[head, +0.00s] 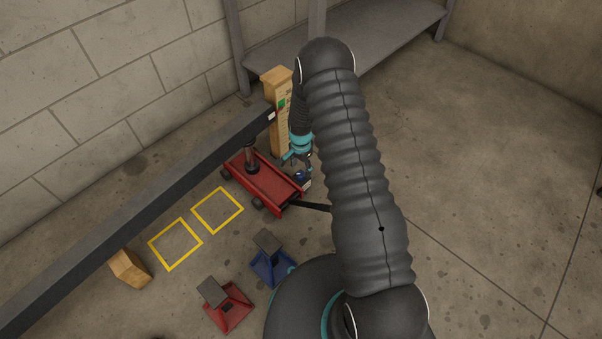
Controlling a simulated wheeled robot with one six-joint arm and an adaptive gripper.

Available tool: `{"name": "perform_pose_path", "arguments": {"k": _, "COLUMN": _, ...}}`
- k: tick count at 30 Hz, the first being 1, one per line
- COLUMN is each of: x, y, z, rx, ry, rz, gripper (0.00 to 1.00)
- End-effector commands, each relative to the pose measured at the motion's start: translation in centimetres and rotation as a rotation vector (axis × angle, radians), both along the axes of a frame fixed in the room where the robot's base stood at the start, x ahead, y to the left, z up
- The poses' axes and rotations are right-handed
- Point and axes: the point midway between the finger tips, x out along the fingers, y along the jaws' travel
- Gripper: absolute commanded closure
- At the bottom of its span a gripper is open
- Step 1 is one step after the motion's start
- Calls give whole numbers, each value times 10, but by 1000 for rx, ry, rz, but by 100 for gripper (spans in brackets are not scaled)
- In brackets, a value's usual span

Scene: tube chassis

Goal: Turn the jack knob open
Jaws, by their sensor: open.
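A red floor jack (262,180) stands on the floor, left of my arm, with a dark upright post and saddle near its far end under the beam. A small blue knob (300,176) shows at the jack's right end, beside a pale patch. My gripper (298,163) points down just above the knob, its teal fingers spread apart and holding nothing. I cannot tell whether a finger touches the knob. The jack's black handle (312,206) runs right and passes behind my arm.
A long dark beam (150,190) runs from lower left to a wooden post (281,135). A blue stand (271,262), a red stand (228,307) and a wooden block (130,267) are nearby. Yellow squares (217,210) mark the floor. A grey shelf (385,30) stands behind. The right floor is clear.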

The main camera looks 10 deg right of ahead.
Motion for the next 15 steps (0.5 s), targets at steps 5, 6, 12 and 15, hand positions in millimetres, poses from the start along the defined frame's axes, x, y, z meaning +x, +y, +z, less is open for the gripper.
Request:
{"name": "perform_pose_path", "arguments": {"k": 5, "x": 0, "y": 0, "z": -26, "rx": -1, "ry": 1, "rz": 0, "gripper": 39}}
{"name": "perform_pose_path", "arguments": {"k": 6, "x": 0, "y": 0, "z": -29, "rx": 0, "ry": 0, "rz": 0, "gripper": 39}}
{"name": "perform_pose_path", "arguments": {"k": 12, "x": -1, "y": 0, "z": -39, "rx": -1, "ry": 1, "rz": 0, "gripper": 39}}
{"name": "perform_pose_path", "arguments": {"k": 15, "x": 0, "y": 0, "z": -39, "rx": 0, "ry": 0, "rz": 0, "gripper": 39}}
